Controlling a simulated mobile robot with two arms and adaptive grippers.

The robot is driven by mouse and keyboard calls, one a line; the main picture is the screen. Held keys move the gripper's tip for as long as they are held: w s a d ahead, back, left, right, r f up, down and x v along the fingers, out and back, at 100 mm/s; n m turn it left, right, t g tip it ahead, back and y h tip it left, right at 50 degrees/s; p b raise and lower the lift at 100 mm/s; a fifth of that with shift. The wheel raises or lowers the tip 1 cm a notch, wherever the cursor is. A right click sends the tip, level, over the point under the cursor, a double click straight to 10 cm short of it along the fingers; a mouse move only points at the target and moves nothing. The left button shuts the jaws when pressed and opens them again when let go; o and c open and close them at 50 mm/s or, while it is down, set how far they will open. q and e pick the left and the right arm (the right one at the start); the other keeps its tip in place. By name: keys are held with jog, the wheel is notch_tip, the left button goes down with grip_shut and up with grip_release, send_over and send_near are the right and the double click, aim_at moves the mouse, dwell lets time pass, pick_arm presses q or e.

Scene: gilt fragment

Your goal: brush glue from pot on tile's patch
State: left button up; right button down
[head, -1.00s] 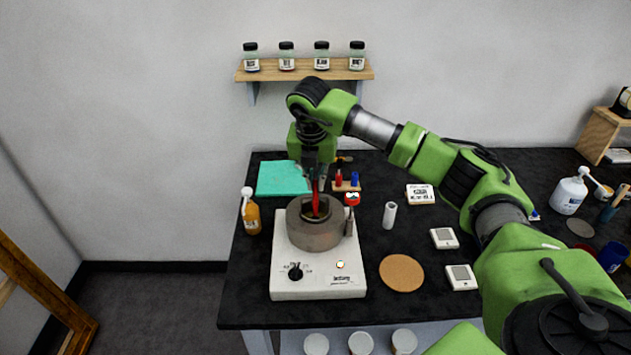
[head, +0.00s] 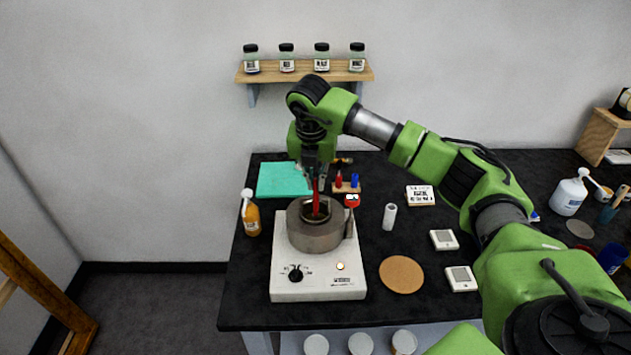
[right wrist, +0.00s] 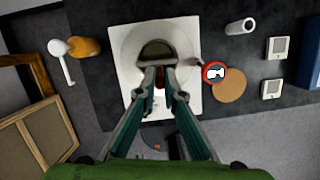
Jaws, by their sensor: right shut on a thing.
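My right gripper (head: 317,180) points down over the glue pot, shut on a brush with a red handle (head: 316,200). The brush's lower end is inside the pot, so its bristles are hidden. The round grey metal pot (head: 314,238) stands on a white hotplate (head: 318,280). In the right wrist view the fingers (right wrist: 158,80) reach to the pot's opening (right wrist: 157,50). Two white square pieces with grey patches, possibly the tiles, lie right of the hotplate: an upper one (head: 443,239) and a lower one (head: 461,278). My left gripper is out of view.
A cork disc (head: 401,274) and a white cylinder (head: 389,216) lie right of the hotplate. An orange bottle (head: 251,214) stands left of it. A teal mat (head: 284,179) and a small wooden holder (head: 346,187) are behind. My right arm spans the right side.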

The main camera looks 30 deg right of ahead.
jog(key=shift+r+p, duration=1.55)
jog(key=shift+r, duration=1.55)
